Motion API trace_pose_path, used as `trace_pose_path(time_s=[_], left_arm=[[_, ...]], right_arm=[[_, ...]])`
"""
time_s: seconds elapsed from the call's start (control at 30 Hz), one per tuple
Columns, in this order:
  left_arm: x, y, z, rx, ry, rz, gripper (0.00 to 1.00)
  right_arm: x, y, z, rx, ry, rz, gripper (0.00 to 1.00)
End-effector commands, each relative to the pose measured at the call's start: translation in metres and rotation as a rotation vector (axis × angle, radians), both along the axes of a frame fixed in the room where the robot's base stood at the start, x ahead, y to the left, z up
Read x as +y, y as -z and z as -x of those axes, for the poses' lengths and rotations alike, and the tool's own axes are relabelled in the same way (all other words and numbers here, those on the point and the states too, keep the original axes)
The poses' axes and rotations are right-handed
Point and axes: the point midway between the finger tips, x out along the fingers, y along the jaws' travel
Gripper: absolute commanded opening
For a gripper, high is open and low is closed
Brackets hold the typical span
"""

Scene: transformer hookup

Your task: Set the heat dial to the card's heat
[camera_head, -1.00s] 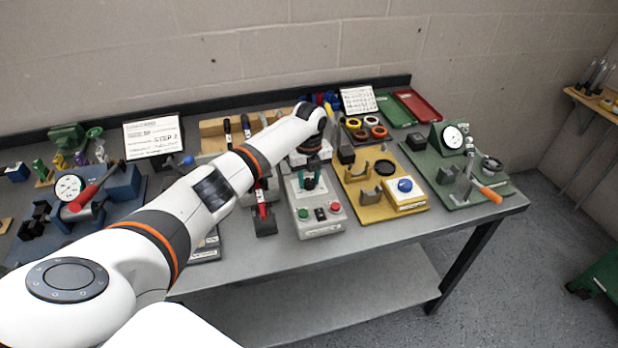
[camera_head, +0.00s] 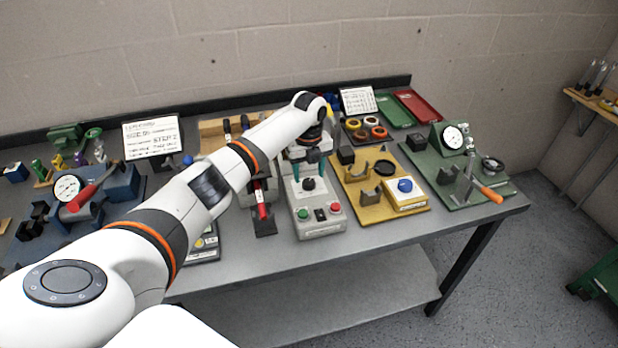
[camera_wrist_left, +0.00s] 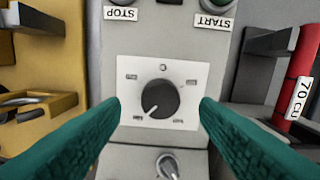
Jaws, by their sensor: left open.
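The heat dial (camera_head: 308,184) is a round black knob on the grey control box (camera_head: 318,222). In the left wrist view the dial (camera_wrist_left: 158,99) sits on a white plate with small, unreadable labels, and its white pointer line points to the lower left. My left gripper (camera_head: 309,169) is open above the dial. Its teal fingers stand either side of the dial in the wrist view, apart from it. A white card (camera_head: 152,137) stands at the back left; I can make out "STEP" but no heat value. My right gripper is not in view.
Green (camera_head: 303,214) and red (camera_head: 335,209) buttons sit at the box's front. A smaller knob (camera_wrist_left: 168,165) lies beyond the dial. A yellow fixture (camera_head: 405,208) stands right, a red-handled tool (camera_head: 262,205) left. A second card (camera_head: 358,100) stands at the back.

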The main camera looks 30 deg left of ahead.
Motion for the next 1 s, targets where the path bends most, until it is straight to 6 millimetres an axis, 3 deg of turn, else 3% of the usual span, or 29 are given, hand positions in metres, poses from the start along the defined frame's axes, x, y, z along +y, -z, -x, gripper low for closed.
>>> trace_pose_path(time_s=[0.3,0.5,1.0], left_arm=[[0.0,-0.066,-0.001,-0.006,0.001,0.0,0.56],[0.0,-0.091,-0.001,-0.004,0.001,-0.001,0.56],[0.0,-0.096,0.0,-0.001,0.001,0.0,0.56]], right_arm=[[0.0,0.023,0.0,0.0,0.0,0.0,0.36],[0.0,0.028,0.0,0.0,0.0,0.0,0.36],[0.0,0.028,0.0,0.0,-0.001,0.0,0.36]])
